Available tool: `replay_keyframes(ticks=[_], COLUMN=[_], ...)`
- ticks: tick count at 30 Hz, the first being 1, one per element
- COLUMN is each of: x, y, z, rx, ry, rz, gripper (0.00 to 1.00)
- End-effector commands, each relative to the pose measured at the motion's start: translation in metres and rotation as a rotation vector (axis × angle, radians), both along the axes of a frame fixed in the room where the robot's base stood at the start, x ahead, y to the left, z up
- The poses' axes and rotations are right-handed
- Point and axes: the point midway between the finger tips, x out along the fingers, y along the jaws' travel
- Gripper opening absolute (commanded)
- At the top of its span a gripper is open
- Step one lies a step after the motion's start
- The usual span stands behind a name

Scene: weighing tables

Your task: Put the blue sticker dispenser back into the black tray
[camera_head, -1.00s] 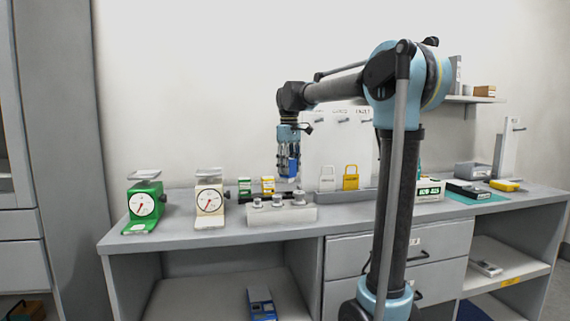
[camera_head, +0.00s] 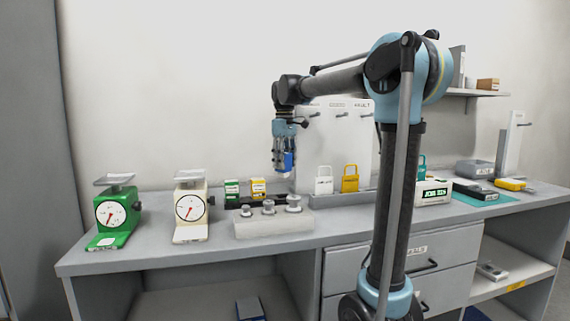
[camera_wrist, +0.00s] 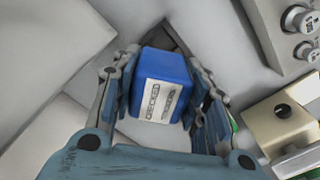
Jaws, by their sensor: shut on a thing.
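My gripper (camera_head: 284,160) is shut on the blue sticker dispenser (camera_head: 289,163) and holds it in the air above the back of the bench. In the wrist view the dispenser (camera_wrist: 160,82) sits between the two fingers, with its white printed label showing. The black tray (camera_head: 283,198) lies low on the bench behind the weight block, below and left of the gripper, mostly hidden by that block. A green sticker dispenser (camera_head: 232,189) and a yellow one (camera_head: 258,188) stand upright at the tray, on its left and middle parts.
A pale block with several metal weights (camera_head: 273,221) stands in front of the tray. A cream scale (camera_head: 190,208) and a green scale (camera_head: 115,214) stand left. A white padlock (camera_head: 323,186) and a yellow padlock (camera_head: 350,182) stand right, before a white board (camera_head: 333,145).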

Motion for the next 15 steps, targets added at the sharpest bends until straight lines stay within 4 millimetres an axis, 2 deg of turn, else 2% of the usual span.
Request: replay_keyframes(ticks=[7,15], x=[0.0,0.0], y=[0.004,0.004], z=[-0.003,-0.015], rx=[-0.001,-0.001], ry=[0.001,0.001], rz=[0.142,0.155], gripper=[0.22,0.22])
